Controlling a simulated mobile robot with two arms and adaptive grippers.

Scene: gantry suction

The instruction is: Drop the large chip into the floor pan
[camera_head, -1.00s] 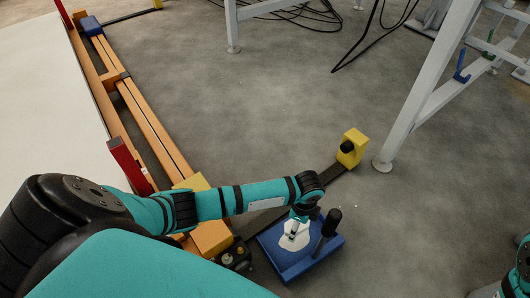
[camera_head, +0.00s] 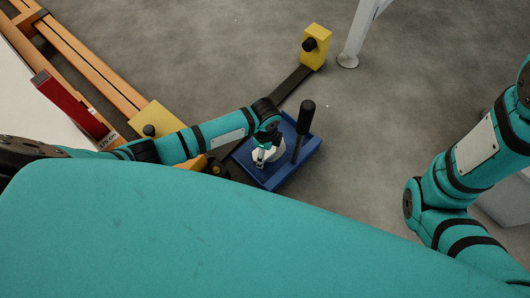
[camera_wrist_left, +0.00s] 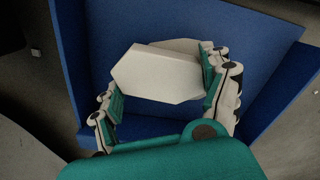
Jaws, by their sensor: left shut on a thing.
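The large chip (camera_wrist_left: 150,72) is a flat, pale, many-sided piece. My left gripper (camera_wrist_left: 162,80) is shut on it, with one finger at each side. In the head view, part of the chip (camera_head: 271,150) shows beside my left gripper (camera_head: 262,157), over the blue floor pan (camera_head: 268,178). The pan has low raised walls, and its blue surface (camera_wrist_left: 262,42) fills much of the wrist view behind the chip. I cannot tell how high the chip is above the pan bottom. My right arm shows at the right, but its gripper is out of view.
A black upright handle (camera_head: 302,128) stands at the pan. A dark bar (camera_head: 291,84) runs to a yellow block (camera_head: 315,46). Orange rails (camera_head: 88,62) and a red block (camera_head: 70,105) are at the left. A pale post (camera_head: 358,34) stands behind. Grey floor is clear between the pan and my right arm.

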